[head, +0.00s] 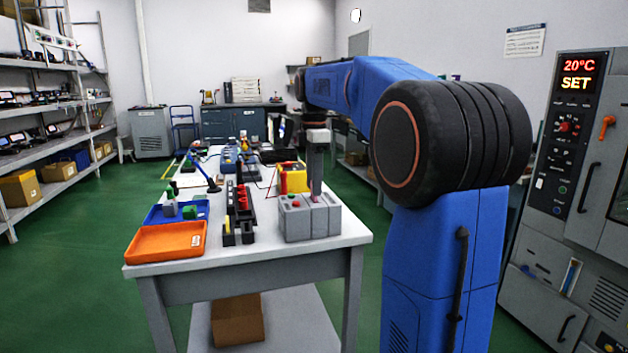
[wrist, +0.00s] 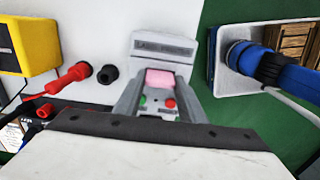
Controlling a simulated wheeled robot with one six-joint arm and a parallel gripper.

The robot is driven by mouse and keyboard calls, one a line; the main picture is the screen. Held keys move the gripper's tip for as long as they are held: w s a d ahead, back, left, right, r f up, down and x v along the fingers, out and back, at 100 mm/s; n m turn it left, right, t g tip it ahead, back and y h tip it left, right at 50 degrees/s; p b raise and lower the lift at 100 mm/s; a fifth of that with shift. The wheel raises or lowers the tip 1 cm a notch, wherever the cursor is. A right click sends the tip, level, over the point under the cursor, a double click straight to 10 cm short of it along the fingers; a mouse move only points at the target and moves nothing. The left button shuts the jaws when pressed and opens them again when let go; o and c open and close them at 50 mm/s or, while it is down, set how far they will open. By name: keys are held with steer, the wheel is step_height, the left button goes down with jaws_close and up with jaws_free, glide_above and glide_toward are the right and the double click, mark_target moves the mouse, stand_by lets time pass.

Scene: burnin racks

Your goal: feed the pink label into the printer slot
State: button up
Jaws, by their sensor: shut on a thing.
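In the wrist view my gripper (wrist: 160,84) is shut on the pink label (wrist: 159,77), which sits between the fingertips just short of the slot line in the picture. I cannot tell whether the label touches the printer. A green and a red button show between the fingers.
An orange tray (head: 138,254) and a blue tray (head: 155,215) lie on the left of the table (head: 262,252). A black rack with red parts (head: 241,200) stands left of the printer. A yellow device (head: 293,178) is behind it. An oven cabinet (head: 535,240) stands at right.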

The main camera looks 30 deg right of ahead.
steer(key=shift+f, duration=1.05)
steer(key=o, duration=1.1)
step_height(320, 180, up, 17)
steer(key=shift+r, duration=0.15)
stand_by(0.6)
steer(key=s+a+f+m+t, duration=0.1)
steer(key=s+a+f+m, duration=0.35)
steer(key=s+f, duration=0.25)
steer(key=s+a+f+m+t, duration=0.1)
steer(key=s+a+f+m, duration=0.2)
steer(key=s+a+f, duration=0.4)
steer(key=s+a+f+m+t, duration=0.1)
steer(key=s+f+m, duration=0.1)
steer(key=s+f, duration=0.3)
steer(key=s+a+f+m+t, duration=0.1)
steer(key=s+a+f+m, duration=0.1)
steer(key=s+f, duration=0.3)
steer(key=s+a+f+m, duration=0.1)
steer(key=s+f+m, duration=0.2)
steer(key=f, duration=0.9)
steer(key=shift+s+a+f+t, duration=0.15)
steer(key=shift+s+t, duration=0.25)
steer(key=shift+s, duration=1.2)
